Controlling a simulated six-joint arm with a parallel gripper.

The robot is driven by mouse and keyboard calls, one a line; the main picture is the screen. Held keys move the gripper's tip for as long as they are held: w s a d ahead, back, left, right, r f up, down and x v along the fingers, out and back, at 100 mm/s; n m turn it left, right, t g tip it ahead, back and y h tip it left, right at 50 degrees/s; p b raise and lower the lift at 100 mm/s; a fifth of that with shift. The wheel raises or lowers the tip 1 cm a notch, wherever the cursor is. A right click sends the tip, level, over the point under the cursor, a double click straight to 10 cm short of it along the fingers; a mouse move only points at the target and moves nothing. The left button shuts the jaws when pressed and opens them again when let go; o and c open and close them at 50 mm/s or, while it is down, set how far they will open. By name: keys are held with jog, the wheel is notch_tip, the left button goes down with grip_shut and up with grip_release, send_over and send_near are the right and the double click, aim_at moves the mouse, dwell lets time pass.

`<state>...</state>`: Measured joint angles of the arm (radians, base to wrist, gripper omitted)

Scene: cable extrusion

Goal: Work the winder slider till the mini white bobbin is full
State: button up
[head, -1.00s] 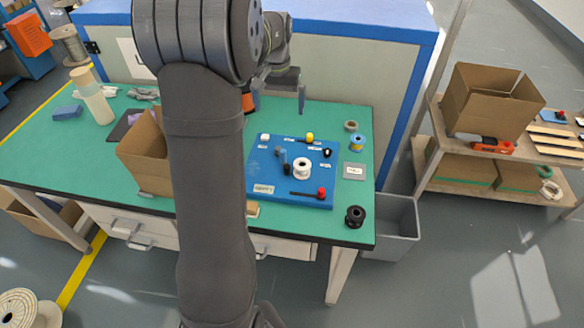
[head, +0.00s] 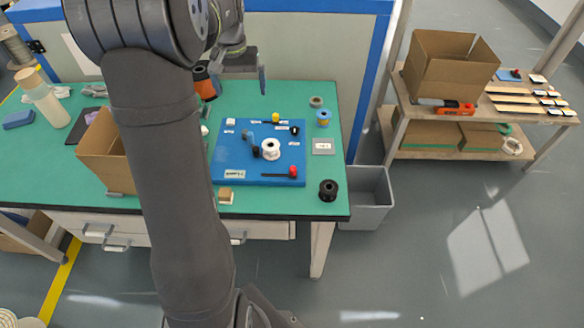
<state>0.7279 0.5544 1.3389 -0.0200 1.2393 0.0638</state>
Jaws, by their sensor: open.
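The blue winder board (head: 226,160) lies on the green bench. A small white bobbin (head: 270,150) stands near its middle; I cannot tell how much is wound on it. A red knob (head: 293,172) sits at the right end of a dark bar near the front edge. A yellow knob (head: 275,118) is at the back and a black knob (head: 294,130) at the right. I cannot tell for certain which is the slider. My gripper (head: 238,82) is open and empty, fingers downward, above the bench behind the board; my arm hides part of it.
A black spool (head: 328,190) stands at the bench's front right corner. An open cardboard box (head: 103,155) is left of my arm. A grey bin (head: 368,200) stands beside the bench.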

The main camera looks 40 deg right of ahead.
aim_at(293, 168)
jog(key=shift+c, duration=0.2)
jog(key=shift+s+d, duration=0.1)
jog(key=shift+s, duration=0.1)
jog(key=c, duration=0.4)
jog(key=shift+m, duration=0.4)
jog(key=s, duration=0.1)
jog(key=s+d, duration=0.1)
jog(key=s, duration=0.3)
jog(key=shift+s+d+f, duration=0.25)
jog(key=c, duration=0.7)
jog(key=shift+m, duration=0.7)
jog(key=s, duration=0.3)
jog(key=s+f, duration=0.1)
jog(key=s, duration=0.7)
jog(key=shift+s+d+f, duration=0.25)
jog(key=shift+d, duration=0.05)
jog(key=shift+c, duration=0.7)
jog(key=f, duration=1.7)
jog(key=shift+s+f, duration=0.25)
jog(key=shift+s, duration=0.05)
grip_shut()
